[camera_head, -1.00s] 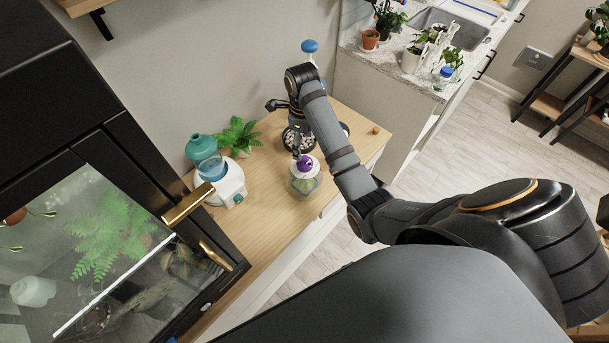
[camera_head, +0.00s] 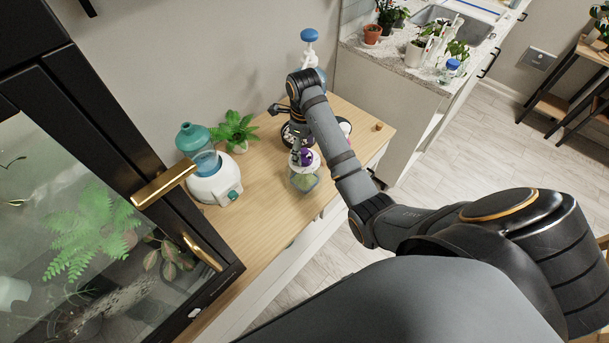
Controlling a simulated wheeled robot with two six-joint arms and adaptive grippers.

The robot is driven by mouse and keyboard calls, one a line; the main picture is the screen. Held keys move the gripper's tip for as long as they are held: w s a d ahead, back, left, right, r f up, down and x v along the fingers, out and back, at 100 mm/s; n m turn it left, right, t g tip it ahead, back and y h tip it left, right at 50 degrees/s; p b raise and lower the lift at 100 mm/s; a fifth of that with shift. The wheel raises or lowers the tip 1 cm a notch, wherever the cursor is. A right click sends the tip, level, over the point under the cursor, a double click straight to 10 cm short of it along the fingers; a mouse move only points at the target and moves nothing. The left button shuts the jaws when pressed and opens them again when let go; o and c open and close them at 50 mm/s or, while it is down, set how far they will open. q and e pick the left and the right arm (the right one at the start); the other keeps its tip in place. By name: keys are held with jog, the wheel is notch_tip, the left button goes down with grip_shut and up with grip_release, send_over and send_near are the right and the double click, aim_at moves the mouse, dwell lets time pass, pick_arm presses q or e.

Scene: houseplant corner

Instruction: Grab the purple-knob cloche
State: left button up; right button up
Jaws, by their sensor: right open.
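The purple-knob cloche (camera_head: 304,180) is a small clear dome with a purple knob on a pale top and something green inside. It stands upright on the wooden cabinet top (camera_head: 262,205). My right gripper (camera_head: 296,154) is open and points down, right by the left side of the purple knob. I cannot tell whether it touches the knob or whether the knob lies between the fingers. My right arm hides part of the area behind the gripper. My left gripper is out of view.
A white humidifier with a teal tank (camera_head: 215,184) and a potted fern (camera_head: 236,131) stand left of the cloche. A blue-topped bottle (camera_head: 309,36) rises behind my arm. A dark glass cabinet (camera_head: 165,215) borders the left. The front strip of wood is clear.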

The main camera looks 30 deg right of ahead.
aim_at(304, 167)
notch_tip(304, 167, down, 3)
jog(key=shift+f+b, duration=0.15)
jog(key=shift+b, duration=0.35)
jog(key=shift+w, duration=0.1)
jog(key=shift+r, duration=0.2)
jog(key=c, duration=0.4)
grip_shut()
